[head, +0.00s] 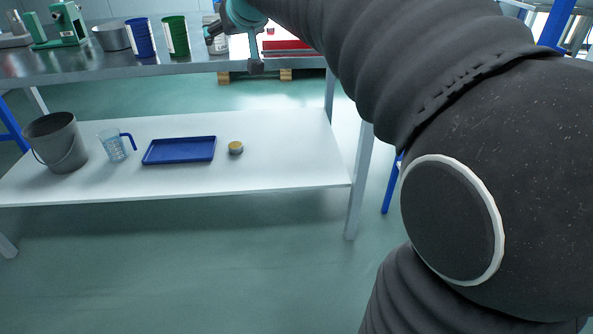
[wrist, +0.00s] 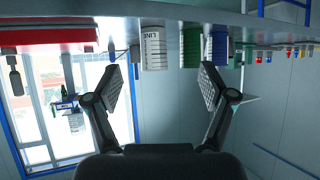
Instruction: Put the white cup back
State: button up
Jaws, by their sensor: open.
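The white cup (wrist: 153,48), a pale cylinder with dark print, stands on the bench top in the wrist view, which shows the scene upside down. My gripper (wrist: 160,88) is open, with one finger on each side of the cup's line of sight. The cup looks apart from both fingers; nothing is held. In the head view my gripper (head: 233,50) is over the bench's front edge, right of the green cup (head: 175,36) and blue cup (head: 140,38). There it largely hides a pale shape behind it. The green cup (wrist: 191,46) and blue cup (wrist: 219,46) also show in the wrist view.
A grey pot (head: 112,38) and a green machine (head: 68,24) stand left on the bench (head: 60,66). A red object (head: 290,46) lies right of my gripper. The lower shelf (head: 270,165) holds a bucket (head: 56,142), jug (head: 113,146), blue tray (head: 180,150) and small round tin (head: 235,148).

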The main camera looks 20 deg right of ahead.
jog(key=s+f+g, duration=0.2)
jog(key=s+f, duration=0.6)
jog(key=s, duration=0.3)
jog(key=s+f+g, duration=0.2)
jog(key=s+f, duration=0.6)
jog(key=s, duration=0.3)
jog(key=s+f+g+h, duration=0.1)
jog(key=s+f+g, duration=0.1)
jog(key=s+f, duration=0.5)
jog(key=s, duration=0.4)
jog(key=shift+s+f+m, duration=0.35)
jog(key=shift+f+m, duration=0.05)
notch_tip(320, 180, up, 2)
jog(key=shift+r+p, duration=0.1)
jog(key=shift+p, duration=1)
